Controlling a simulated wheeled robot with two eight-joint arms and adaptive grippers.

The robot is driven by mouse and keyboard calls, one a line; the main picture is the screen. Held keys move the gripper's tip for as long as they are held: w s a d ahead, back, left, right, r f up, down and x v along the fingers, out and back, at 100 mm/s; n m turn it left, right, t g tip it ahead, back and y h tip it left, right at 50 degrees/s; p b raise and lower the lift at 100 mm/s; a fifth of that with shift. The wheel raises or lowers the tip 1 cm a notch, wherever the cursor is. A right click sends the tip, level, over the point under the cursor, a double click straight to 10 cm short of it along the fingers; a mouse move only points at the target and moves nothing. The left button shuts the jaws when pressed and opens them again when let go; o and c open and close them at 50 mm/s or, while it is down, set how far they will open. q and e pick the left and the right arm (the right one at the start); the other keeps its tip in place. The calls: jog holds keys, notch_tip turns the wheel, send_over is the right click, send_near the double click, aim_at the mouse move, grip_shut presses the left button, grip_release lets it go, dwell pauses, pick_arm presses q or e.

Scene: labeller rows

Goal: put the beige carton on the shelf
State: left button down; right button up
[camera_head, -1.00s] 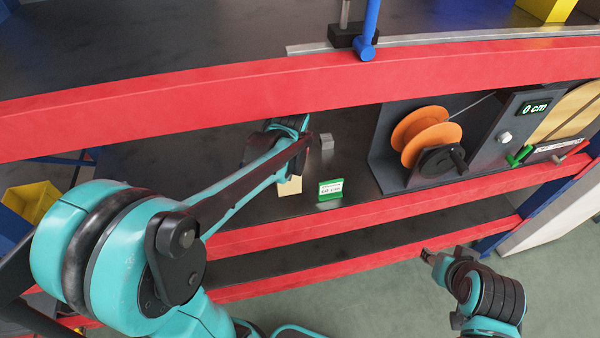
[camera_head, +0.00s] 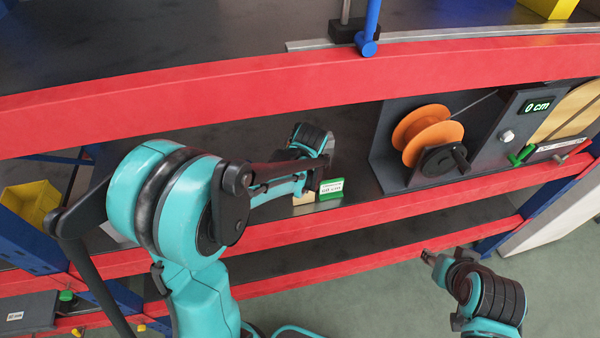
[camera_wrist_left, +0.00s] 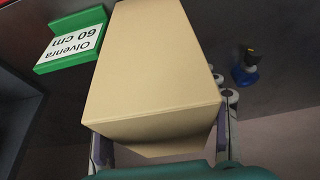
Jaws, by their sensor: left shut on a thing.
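The beige carton (camera_wrist_left: 152,65) fills the middle of the left wrist view, between my left gripper's two fingers (camera_wrist_left: 163,138). My left gripper (camera_head: 306,188) is shut on it, inside the middle level of the red-edged shelf (camera_head: 345,213). In the head view only a small part of the carton (camera_head: 302,198) shows below the gripper, close to the green label holder (camera_head: 331,189). I cannot tell whether the carton touches the shelf board. My right gripper (camera_head: 430,257) is away at the lower right, outside the shelf; its finger opening is too small to read.
The green label holder, reading "Olvenra 60 cm" in the wrist view (camera_wrist_left: 75,40), stands beside the carton. An orange reel (camera_head: 425,135) and a "0 cm" display unit (camera_head: 525,125) stand to the right. A small blue-and-black item (camera_wrist_left: 245,68) lies beyond the carton.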

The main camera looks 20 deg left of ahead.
dwell(0.3)
pick_arm(q)
jog(key=shift+c, duration=2.3)
grip_release()
jog(key=shift+f, duration=0.15)
jog(key=shift+d, duration=0.1)
jog(key=shift+s+r, duration=0.15)
jog(key=shift+r, duration=0.4)
jog(key=p+v, duration=0.1)
jog(key=v, duration=0.4)
jog(key=shift+s+d+r, duration=0.15)
jog(key=shift+s+r, duration=0.05)
jog(key=shift+r, duration=0.15)
jog(key=shift+s+d+r, duration=0.1)
jog(key=shift+r, duration=0.35)
